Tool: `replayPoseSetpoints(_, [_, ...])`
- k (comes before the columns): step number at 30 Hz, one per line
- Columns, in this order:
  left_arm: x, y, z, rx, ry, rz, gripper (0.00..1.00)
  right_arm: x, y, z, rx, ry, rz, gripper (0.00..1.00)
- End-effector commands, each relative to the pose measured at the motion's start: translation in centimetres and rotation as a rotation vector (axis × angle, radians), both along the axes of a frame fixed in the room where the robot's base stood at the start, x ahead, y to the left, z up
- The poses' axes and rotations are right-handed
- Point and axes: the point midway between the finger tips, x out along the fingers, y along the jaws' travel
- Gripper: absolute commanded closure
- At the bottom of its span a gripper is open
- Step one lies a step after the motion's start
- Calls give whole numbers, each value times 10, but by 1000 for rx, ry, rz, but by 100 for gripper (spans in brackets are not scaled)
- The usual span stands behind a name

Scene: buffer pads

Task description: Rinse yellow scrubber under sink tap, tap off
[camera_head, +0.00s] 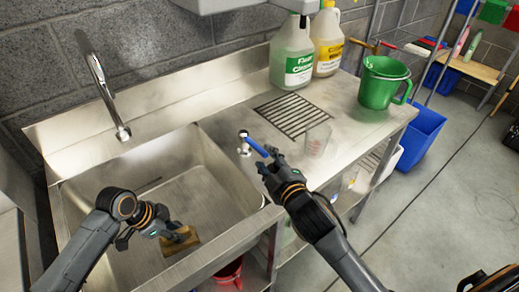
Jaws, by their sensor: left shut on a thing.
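The yellow scrubber (181,241), brownish yellow here, is low in the steel sink basin (205,191). My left gripper (168,233) is shut on it, and its fingers hide part of it. The curved metal tap spout (105,90) hangs over the basin, with its outlet above and to the left of the scrubber. No water stream shows. The tap valve (244,149) with its blue lever (256,146) stands on the counter right of the basin. My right gripper (268,160) is at the lever's right end; I cannot tell whether its fingers are open or shut, or touch the lever.
A clear cup (317,139) stands near the drain grate (293,114), close to my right gripper. Behind are a green-labelled jug (292,55) and a yellow jug (327,42). A green pitcher (382,83) stands at the counter's right. A blue bin (421,137) is on the floor.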

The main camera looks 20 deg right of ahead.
Motion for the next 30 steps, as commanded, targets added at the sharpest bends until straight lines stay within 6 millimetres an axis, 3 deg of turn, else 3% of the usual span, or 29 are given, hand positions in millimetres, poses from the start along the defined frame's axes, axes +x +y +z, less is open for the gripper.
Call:
replayPoseSetpoints(3, [0, 0, 2, 0, 0, 0, 100, 23, 2, -4, 2, 0, 0, 62])
replayPoseSetpoints(9, [0, 0, 2, 0, 0, 0, 100, 46, 5, -10, 1, 0, 1, 62])
replayPoseSetpoints(20, [0, 0, 2, 0, 0, 0, 100, 53, 5, -12, 1, 1, 2, 62])
replayPoseSetpoints(21, [0, 0, 2, 0, 0, 0, 100, 53, 5, -12, 1, 0, 1, 64])
replayPoseSetpoints(26, [0, 0, 2, 0, 0, 0, 100, 53, 5, -12, 1, 0, 1, 96])
replayPoseSetpoints(30, [0, 0, 2, 0, 0, 0, 100, 53, 5, -12, 1, 1, 2, 100])
